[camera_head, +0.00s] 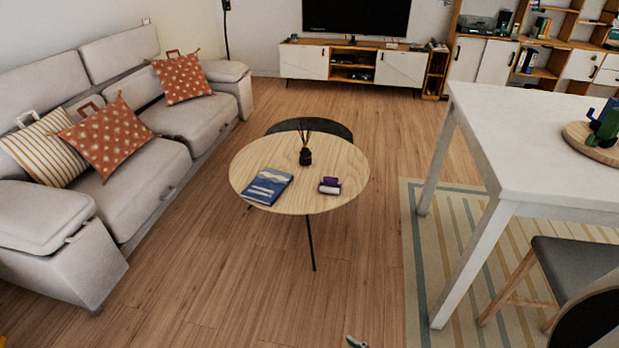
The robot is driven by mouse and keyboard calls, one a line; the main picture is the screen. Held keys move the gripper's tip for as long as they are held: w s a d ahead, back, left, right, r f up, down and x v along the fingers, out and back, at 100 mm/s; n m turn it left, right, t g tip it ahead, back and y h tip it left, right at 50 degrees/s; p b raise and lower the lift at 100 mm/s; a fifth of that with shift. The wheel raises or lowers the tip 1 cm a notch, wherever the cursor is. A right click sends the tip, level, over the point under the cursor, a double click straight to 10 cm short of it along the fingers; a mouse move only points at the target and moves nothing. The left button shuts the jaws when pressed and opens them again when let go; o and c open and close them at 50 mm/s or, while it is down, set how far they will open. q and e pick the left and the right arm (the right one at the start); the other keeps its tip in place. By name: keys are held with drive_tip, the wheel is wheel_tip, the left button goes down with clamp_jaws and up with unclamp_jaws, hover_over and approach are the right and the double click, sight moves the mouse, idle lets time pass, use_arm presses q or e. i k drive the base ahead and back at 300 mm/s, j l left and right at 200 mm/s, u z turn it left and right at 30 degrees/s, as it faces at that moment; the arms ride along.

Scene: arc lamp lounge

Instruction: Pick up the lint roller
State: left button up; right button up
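A small purple and white object (330,186), which looks like the lint roller, lies on the round wooden coffee table (260,165) near its right front edge. Its fine shape is too small to tell. A small grey tip, which seems to be part of my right gripper (356,342), shows at the bottom edge, far from the table. The rest of it is cut off, so I cannot tell whether it is open. My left gripper is not in view.
A blue book (268,186) and a dark reed diffuser (305,156) share the coffee table. A grey sofa (125,170) stands left. A white table (540,140) and a chair (575,265) stand right. Wooden floor (230,270) in front of the coffee table is clear.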

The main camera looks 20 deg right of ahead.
sight(328, 184)
drive_tip(key=z, duration=0.8)
drive_tip(key=u, duration=2.35)
drive_tip(key=z, duration=2.3)
drive_tip(key=i+u, duration=0.1)
drive_tip(key=i, duration=1.2)
